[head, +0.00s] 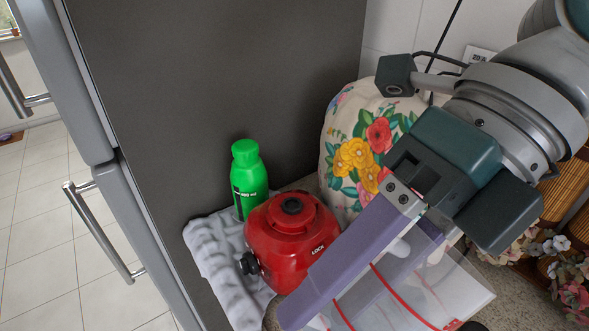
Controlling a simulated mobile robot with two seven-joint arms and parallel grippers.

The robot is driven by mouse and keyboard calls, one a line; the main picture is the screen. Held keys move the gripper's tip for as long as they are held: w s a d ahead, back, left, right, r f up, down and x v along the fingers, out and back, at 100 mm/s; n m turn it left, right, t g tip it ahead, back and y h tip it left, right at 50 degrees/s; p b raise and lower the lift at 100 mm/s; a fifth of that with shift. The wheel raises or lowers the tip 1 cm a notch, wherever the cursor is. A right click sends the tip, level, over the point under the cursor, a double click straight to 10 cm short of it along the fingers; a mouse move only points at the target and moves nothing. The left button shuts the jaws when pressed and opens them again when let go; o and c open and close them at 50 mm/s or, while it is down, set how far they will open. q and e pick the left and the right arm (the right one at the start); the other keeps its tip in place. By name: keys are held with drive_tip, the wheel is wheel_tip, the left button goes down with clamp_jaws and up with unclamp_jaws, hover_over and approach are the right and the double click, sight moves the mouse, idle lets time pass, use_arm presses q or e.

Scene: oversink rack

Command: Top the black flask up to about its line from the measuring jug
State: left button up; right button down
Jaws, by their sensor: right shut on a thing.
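My right gripper (325,302) comes in from the upper right, its long purple fingers pointing down and left. It is shut on a clear measuring jug (450,287) with red lines on its wall. The near finger covers part of the jug, and the lower part of the jug runs out of the bottom of the picture. I cannot tell how much liquid is in it. The black flask cannot be made out; a small dark patch shows at the bottom edge below the jug, too little to identify. My left gripper is not in view.
A red pot-shaped appliance marked LOCK (290,240) stands on a crumpled grey-white cloth (212,262), close left of the gripper. A green bottle (248,180) stands behind it. A floral-covered object (352,150) stands behind the gripper. Woven baskets and flowers (573,295) are at right.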

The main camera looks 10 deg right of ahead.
drive_tip(key=shift+r+h+p, duration=0.45)
drive_tip(key=shift+h+p, duration=0.75)
drive_tip(key=shift+p, duration=0.55)
drive_tip(key=shift+t+p, duration=0.3)
drive_tip(key=shift+p, duration=0.05)
drive_tip(key=shift+f+h, duration=0.15)
drive_tip(key=shift+h, duration=0.15)
